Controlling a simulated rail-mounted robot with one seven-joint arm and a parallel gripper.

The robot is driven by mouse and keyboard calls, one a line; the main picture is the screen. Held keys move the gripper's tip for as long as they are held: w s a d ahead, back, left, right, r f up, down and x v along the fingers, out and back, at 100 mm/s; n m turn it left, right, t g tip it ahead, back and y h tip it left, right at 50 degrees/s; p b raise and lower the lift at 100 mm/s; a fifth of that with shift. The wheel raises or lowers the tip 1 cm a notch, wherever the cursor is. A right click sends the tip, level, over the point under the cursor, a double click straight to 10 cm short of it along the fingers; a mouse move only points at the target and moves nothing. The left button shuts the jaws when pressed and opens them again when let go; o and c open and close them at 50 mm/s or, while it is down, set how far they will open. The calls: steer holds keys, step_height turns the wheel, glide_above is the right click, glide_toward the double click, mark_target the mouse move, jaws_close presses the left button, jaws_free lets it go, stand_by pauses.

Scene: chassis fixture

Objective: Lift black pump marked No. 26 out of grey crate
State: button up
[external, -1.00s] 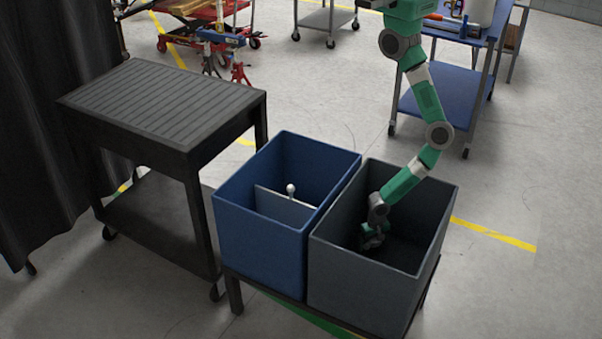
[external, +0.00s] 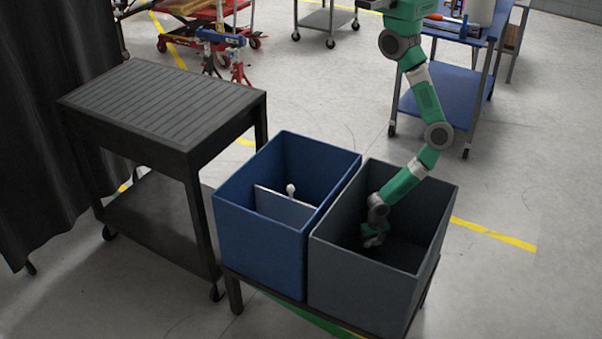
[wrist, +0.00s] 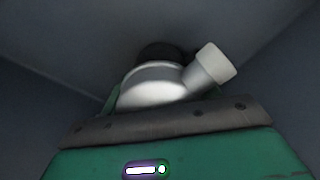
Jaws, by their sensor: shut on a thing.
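My gripper (external: 373,240) is down inside the grey crate (external: 365,270), near its left wall. In the wrist view, a pale grey domed part with a short angled pipe (wrist: 160,84) and a dark round part (wrist: 160,51) behind it show just past the gripper body. I take these to be the pump; no No. 26 marking is visible. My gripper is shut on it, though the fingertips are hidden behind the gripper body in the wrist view. In the external view the pump cannot be made out, and its contact with the crate floor cannot be told.
A blue crate (external: 258,242) stands directly left of the grey one, with a divider panel and a white ball-topped piece (external: 290,189) inside. Both sit on a low dark stand. A black cart (external: 165,105) stands further left. The crate walls rise around my gripper.

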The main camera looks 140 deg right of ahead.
step_height(320, 180, up, 9)
steer(key=p, duration=0.4)
step_height(320, 180, up, 30)
steer(key=p, duration=2.8)
